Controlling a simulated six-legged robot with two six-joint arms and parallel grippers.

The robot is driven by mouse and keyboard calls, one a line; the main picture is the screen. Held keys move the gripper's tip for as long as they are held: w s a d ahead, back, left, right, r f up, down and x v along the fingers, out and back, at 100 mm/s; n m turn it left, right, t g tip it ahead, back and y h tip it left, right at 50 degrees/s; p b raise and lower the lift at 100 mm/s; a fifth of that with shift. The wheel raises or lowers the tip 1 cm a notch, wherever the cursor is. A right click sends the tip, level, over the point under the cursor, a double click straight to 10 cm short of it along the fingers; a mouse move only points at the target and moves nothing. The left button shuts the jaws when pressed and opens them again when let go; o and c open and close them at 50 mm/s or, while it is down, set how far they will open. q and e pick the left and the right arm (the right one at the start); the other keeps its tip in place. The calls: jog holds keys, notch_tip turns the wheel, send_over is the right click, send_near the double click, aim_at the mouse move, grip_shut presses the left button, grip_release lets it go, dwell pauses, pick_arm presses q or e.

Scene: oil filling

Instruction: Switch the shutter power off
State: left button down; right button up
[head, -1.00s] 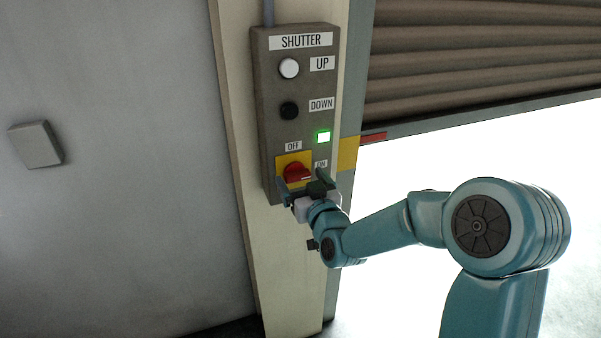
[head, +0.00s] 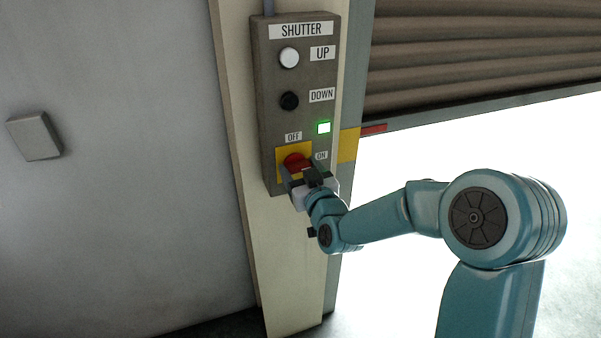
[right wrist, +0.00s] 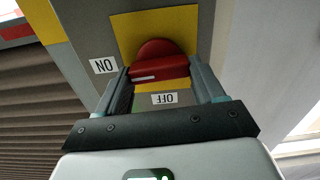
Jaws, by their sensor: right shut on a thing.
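The shutter control box (head: 267,105) is fixed to a pale post. Below is a red rotary switch (head: 294,160) on a yellow plate, with OFF and ON labels. My right gripper (head: 303,174) is at this switch, shut on its red handle. In the right wrist view the red switch (right wrist: 160,62) sits between the two fingers, and the white mark on its handle is toward the ON side. My left gripper is not in view.
The brown slatted shutter (head: 480,50) is partly raised at right, with a bright opening below it. A grey wall box (head: 35,136) is on the wall at left. The wall between it and the post is clear.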

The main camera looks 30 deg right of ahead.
jog(key=n+b, duration=0.2)
jog(key=b, duration=0.1)
jog(key=n+b, duration=0.1)
jog(key=n, duration=0.1)
jog(key=shift+a+f, duration=0.1)
jog(key=shift+f, duration=0.15)
jog(key=n+b, duration=0.2)
jog(key=shift+n, duration=0.3)
jog(key=shift+a+r+n+b, duration=0.1)
jog(key=shift+n+b, duration=0.2)
jog(key=shift+n, duration=0.7)
jog(key=n, duration=0.3)
jog(key=shift+b, duration=0.3)
jog(key=shift+n, duration=2.8)
jog(key=o, duration=1)
jog(key=shift+w, duration=0.1)
jog(key=shift+o, duration=0.2)
